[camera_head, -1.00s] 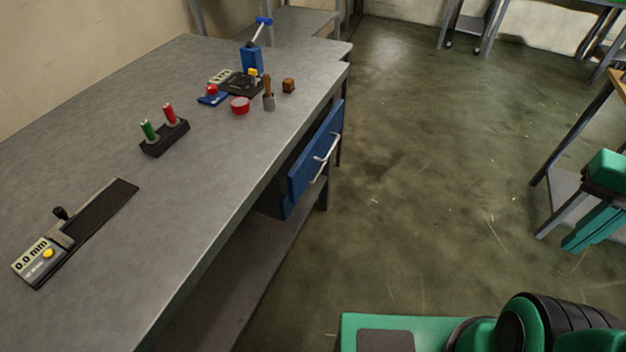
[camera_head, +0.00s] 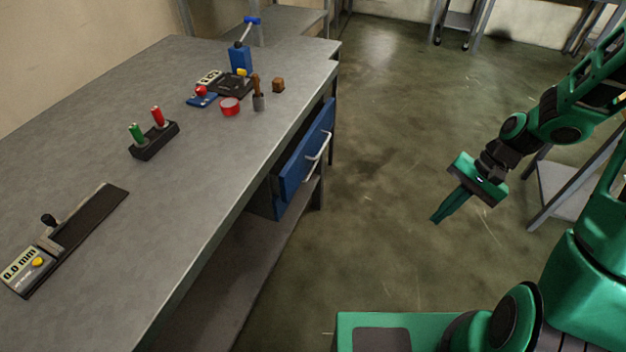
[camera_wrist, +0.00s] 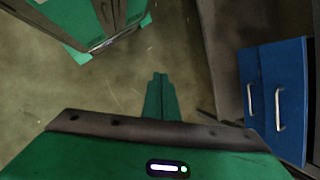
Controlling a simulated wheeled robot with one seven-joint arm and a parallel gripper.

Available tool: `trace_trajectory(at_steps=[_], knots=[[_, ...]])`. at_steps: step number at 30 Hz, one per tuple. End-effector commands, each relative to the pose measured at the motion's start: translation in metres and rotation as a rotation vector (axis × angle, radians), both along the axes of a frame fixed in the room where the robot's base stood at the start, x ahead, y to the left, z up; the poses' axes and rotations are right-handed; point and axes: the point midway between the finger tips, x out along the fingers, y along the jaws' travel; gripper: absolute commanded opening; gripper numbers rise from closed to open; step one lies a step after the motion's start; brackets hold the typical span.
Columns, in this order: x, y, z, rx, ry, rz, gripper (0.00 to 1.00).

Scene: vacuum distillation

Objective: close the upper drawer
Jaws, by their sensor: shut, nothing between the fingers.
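The upper drawer (camera_head: 306,156) is a blue-fronted drawer with a pale bar handle, under the right edge of the grey workbench (camera_head: 215,150). It stands pulled out, its front clear of the bench edge. The wrist view shows two blue fronts with handles at the right; the right one looks like the upper drawer (camera_wrist: 287,80). My green gripper (camera_head: 437,217) is over the open floor, right of the drawer and apart from it. Its fingers (camera_wrist: 160,90) are together and empty, pointing down to the left in the head view.
On the bench are a caliper-like gauge (camera_head: 60,240), a black block with green and red pegs (camera_head: 154,141), and several small items at the back. Floor (camera_head: 385,150) between drawer and gripper is clear.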

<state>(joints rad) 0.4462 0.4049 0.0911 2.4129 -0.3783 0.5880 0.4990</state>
Motion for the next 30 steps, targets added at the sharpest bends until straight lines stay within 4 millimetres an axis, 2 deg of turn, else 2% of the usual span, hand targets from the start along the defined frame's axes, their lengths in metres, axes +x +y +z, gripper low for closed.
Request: trace_trajectory(at_steps=[1,6,13,21,27,30], knots=[[0.003,0.011,-0.013,0.042,0.020,-0.021,0.00],[0.017,0.051,-0.045,0.188,0.064,-0.110,0.00],[0.035,0.107,-0.076,0.405,0.140,-0.265,0.00],[0.061,0.166,-0.090,0.679,0.257,-0.491,0.00],[0.086,0.197,-0.090,0.888,0.362,-0.681,0.00],[0.098,0.207,-0.088,0.978,0.410,-0.766,0.00]])
